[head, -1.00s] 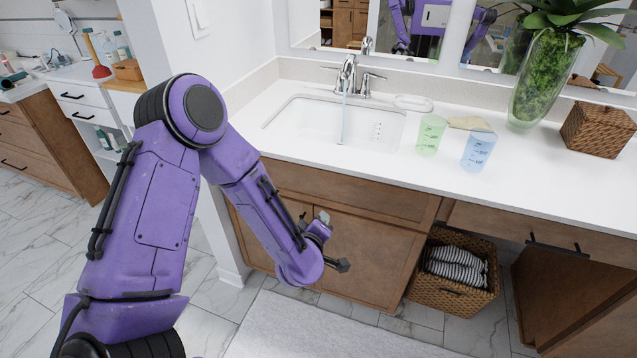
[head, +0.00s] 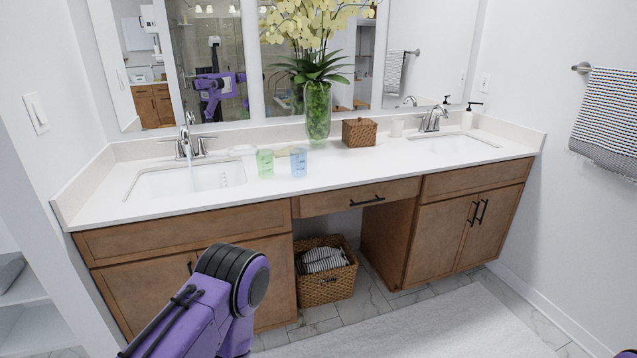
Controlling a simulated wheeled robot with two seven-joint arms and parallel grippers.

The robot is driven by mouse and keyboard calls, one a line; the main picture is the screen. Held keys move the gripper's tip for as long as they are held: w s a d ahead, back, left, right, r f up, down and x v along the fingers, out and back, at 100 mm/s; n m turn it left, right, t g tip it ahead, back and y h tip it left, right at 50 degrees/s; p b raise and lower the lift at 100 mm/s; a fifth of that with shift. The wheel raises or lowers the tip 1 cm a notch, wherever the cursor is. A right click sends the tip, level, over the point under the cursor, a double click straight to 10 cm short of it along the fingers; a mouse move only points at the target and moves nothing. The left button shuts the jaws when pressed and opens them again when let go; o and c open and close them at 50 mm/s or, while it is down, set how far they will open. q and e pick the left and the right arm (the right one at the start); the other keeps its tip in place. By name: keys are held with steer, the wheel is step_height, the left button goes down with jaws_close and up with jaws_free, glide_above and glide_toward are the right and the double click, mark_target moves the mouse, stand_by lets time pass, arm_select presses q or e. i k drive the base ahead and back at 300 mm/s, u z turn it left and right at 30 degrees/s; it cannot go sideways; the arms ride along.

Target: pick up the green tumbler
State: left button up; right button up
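The green tumbler (head: 265,163) stands upright on the white counter, just right of the left sink. A blue tumbler (head: 298,162) stands close to its right, with a small gap between them. Part of my purple arm shows at the bottom of the head view, in front of the left cabinet and below the counter. Neither of my grippers is in the picture, so nothing shows of their fingers. No part of my arm touches the tumblers.
The left sink (head: 155,182) has its tap running. Behind the tumblers lies a soap dish (head: 242,150); a tall flower vase (head: 318,112) and a wicker box (head: 360,132) stand to the right. The counter front (head: 345,172) is clear. A towel basket (head: 340,282) sits below.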

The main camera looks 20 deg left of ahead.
mark_target(265, 157)
steer(key=u, duration=0.95)
steer(key=i, duration=0.9)
steer(key=u, duration=0.1)
